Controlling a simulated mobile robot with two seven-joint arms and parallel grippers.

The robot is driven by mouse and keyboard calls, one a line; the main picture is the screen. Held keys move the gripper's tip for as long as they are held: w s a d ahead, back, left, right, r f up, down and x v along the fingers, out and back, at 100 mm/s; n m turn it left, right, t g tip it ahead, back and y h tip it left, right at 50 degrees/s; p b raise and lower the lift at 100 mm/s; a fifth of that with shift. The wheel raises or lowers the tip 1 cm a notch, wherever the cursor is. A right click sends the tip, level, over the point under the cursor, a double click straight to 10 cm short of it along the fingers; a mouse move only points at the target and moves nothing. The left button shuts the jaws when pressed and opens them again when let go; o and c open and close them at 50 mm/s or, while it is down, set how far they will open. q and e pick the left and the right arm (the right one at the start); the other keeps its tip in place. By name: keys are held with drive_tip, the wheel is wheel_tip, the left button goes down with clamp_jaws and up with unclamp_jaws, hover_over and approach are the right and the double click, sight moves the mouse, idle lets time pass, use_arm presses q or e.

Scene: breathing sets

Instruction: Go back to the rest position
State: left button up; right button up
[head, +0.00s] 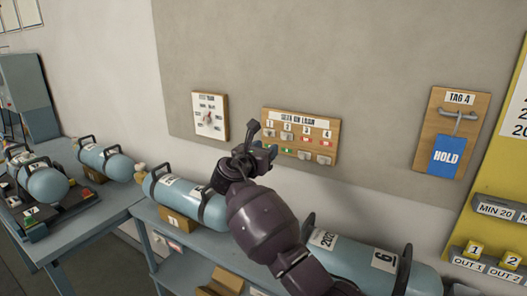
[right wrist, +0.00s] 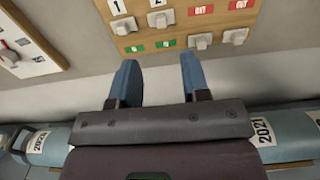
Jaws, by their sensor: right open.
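My right arm reaches up from the bottom middle of the head view. Its gripper (head: 264,152) is in front of the lower left of a wooden board with numbered columns (head: 322,144). In the right wrist view, the two blue fingers of this gripper (right wrist: 159,78) are apart with nothing between them. The board (right wrist: 170,27) lies beyond the fingertips there, with grey sliders and red and green labels. Whether the fingertips touch the board cannot be told. My left gripper is not in view.
Pale blue cylinders (head: 184,198) lie on a blue-grey bench below the board, close to my right arm. A dial board (head: 210,116) hangs to the left. A tag board with a blue HOLD card (head: 447,156) hangs to the right. More cylinders (head: 104,162) lie on the left table.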

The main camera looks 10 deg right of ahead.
drive_tip(key=shift+d, duration=0.1)
idle(0.3)
drive_tip(key=w+a+r+m+t+y, duration=0.2)
drive_tip(key=a+m+t+y, duration=0.2)
drive_tip(key=a+m+y, duration=0.4)
use_arm(q)
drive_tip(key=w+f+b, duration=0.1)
drive_tip(key=b, duration=0.2)
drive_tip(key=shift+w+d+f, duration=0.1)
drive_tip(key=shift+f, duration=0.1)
use_arm(e)
drive_tip(key=s+d+f+m+g+y, duration=0.1)
drive_tip(key=s+d+f+m, duration=0.5)
drive_tip(key=s+f, duration=0.8)
drive_tip(key=s+d+f+m+g+y, duration=0.2)
drive_tip(key=s+d+f+m, duration=0.3)
drive_tip(key=s+f, duration=0.9)
drive_tip(key=s+d+f+m+g+y, duration=0.1)
drive_tip(key=s+d+f+m, duration=0.5)
drive_tip(key=s+f, duration=0.8)
drive_tip(key=s+m+g, duration=0.1)
drive_tip(key=s, duration=0.1)
drive_tip(key=shift+s+d+f+y, duration=0.3)
drive_tip(key=shift+f, duration=0.05)
